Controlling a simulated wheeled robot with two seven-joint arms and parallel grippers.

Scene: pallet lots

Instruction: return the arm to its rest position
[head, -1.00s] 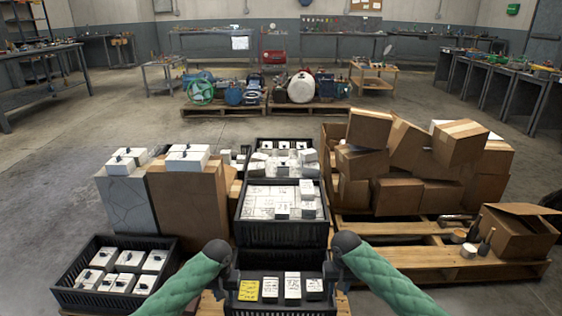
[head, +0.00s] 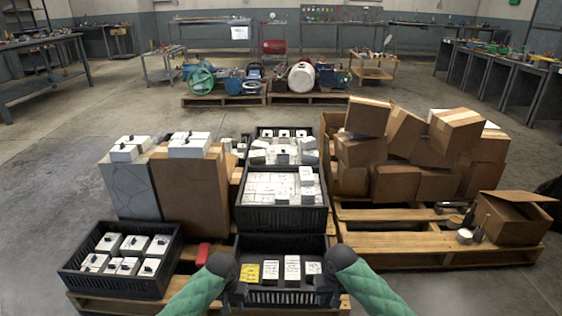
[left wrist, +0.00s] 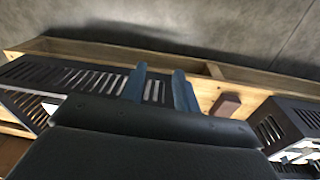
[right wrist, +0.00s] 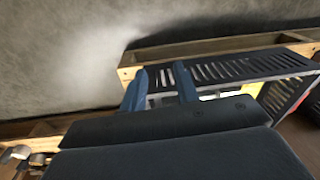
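My left gripper (left wrist: 160,88) is open in the left wrist view, its two blue fingers apart with nothing between them. In the head view its dark wrist (head: 223,266) is at the near left corner of the front black crate. My right gripper (right wrist: 160,88) is also open and empty in the right wrist view. Its dark wrist (head: 341,259) is at that crate's right side in the head view. The fingertips are hard to make out in the head view. Both wrist views show slatted crate walls and pallet wood beyond the fingers.
The front black crate (head: 283,297) holds a yellow box and several white ones. A fuller black crate (head: 281,219) stands behind it. Another crate (head: 117,283) is at left, with a red object (head: 203,254) near it. Floor is open beyond.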

